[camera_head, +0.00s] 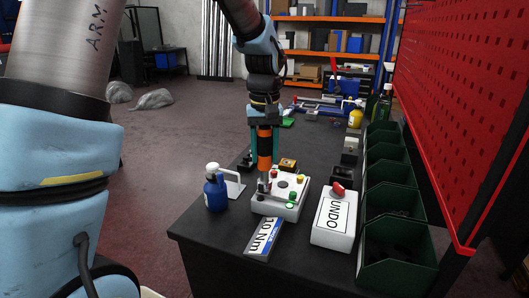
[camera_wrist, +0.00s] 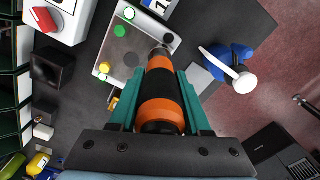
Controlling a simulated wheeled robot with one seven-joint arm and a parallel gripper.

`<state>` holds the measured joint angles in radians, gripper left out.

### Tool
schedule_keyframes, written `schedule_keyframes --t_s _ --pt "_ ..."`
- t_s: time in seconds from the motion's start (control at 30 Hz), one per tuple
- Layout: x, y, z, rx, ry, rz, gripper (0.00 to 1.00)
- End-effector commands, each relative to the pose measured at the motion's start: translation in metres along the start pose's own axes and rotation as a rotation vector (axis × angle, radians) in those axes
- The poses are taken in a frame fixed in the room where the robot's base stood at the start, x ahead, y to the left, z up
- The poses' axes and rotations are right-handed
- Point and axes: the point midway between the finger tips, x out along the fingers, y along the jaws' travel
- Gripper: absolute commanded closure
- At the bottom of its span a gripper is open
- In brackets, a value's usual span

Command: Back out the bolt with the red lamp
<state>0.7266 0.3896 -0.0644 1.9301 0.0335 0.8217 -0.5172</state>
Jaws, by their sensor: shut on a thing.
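My gripper (camera_head: 265,128) is shut on an orange and black driver (camera_head: 265,150), which I hold pointing down. It also shows in the wrist view (camera_wrist: 160,100). The driver's tip is at the left side of a pale block (camera_head: 290,209) with a round grey patch, dark spots and coloured lamps. A small red spot (camera_head: 274,173), perhaps the red lamp, shows beside the driver in the head view. A yellow lamp (camera_head: 300,178) and a green lamp (camera_head: 292,196) are further right. The driver hides the bolt under its tip; I cannot tell whether they touch.
A blue bottle (camera_head: 215,192) stands left. A 10 Nm card (camera_head: 264,238) lies in front. Green bins (camera_head: 397,240) line the right edge below a red pegboard (camera_head: 465,100).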

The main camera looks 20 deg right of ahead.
Motion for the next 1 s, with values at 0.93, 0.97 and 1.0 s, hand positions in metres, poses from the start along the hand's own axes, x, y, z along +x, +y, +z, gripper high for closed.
schedule_keyframes --t_s 0.93,0.97,1.0 --pt "-0.045 0.000 0.000 0.000 0.000 0.000 1.00" --pt "-0.045 0.000 0.000 0.000 0.000 0.000 1.00" --pt "-0.045 0.000 0.000 0.000 0.000 0.000 1.00"
